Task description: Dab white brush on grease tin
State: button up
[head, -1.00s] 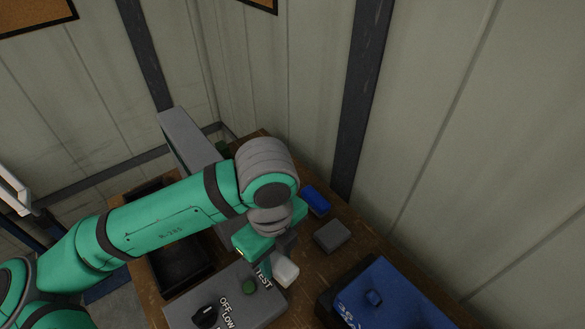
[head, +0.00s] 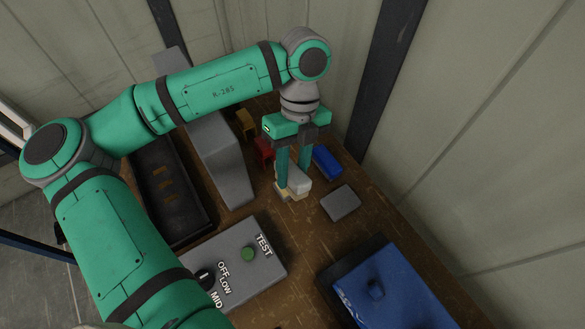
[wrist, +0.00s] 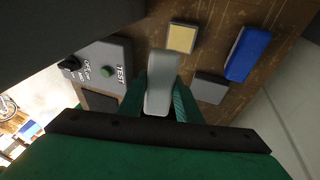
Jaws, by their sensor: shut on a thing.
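My gripper (head: 294,180) is shut on the white brush (head: 299,183), a pale, rounded block. The brush also shows between the fingers in the wrist view (wrist: 159,88). A small square with a pale yellow top, which I take for the grease tin (head: 284,194), lies on the bench under and beside the brush in the head view, partly hidden by it. In the wrist view the tin (wrist: 182,38) lies just beyond the brush's far end, slightly right. I cannot tell whether brush and tin touch.
A grey control box (head: 240,270) with a knob and green button stands nearer me. A grey block (head: 341,203) and a blue block (head: 327,161) lie right of the gripper. A blue case (head: 395,290) is at front right. A black tray (head: 170,190) is left, beside a grey box (head: 222,160).

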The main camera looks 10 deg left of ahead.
aim_at(292, 185)
jog(key=shift+s+f, duration=0.15)
jog(key=shift+f, duration=2.7)
jog(key=shift+f, duration=0.6)
